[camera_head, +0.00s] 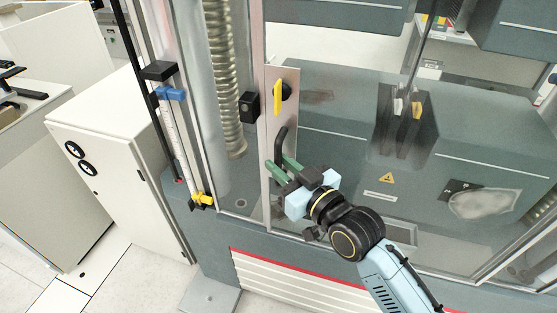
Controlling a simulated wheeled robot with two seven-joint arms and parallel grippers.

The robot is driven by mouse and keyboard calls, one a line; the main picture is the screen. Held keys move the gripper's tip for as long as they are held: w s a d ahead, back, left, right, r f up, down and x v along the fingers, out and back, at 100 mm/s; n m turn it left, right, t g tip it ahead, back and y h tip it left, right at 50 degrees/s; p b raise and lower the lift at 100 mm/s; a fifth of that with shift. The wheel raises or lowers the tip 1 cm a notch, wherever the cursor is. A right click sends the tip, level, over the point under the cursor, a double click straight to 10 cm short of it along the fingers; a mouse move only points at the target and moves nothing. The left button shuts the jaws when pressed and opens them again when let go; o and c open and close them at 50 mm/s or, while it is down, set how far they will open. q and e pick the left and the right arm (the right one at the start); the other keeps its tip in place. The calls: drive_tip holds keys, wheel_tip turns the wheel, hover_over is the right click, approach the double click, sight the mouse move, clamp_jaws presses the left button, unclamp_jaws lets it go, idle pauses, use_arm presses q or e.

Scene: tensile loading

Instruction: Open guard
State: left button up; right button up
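The guard (335,110) is a large clear door across the front of the testing machine, and it looks closed. A pale metal strip runs down its left edge, with a black bar handle (280,143) on it. My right gripper (278,161) comes in from the lower right, with its green fingers at the lower part of this handle. The fingers stand apart, one on each side of the handle's lower end. I cannot tell whether they press on it. My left gripper is not in view.
A yellow latch lever (278,96) sits above the handle, with a black block (249,106) left of it. A ribbed column (222,80) and a post with blue and yellow clamps (170,93) stand further left. A white cabinet (120,150) stands at the left.

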drive_tip(key=shift+w+a, duration=0.4)
drive_tip(key=shift+w, duration=0.05)
clamp_jaws()
drive_tip(key=shift+d, duration=0.1)
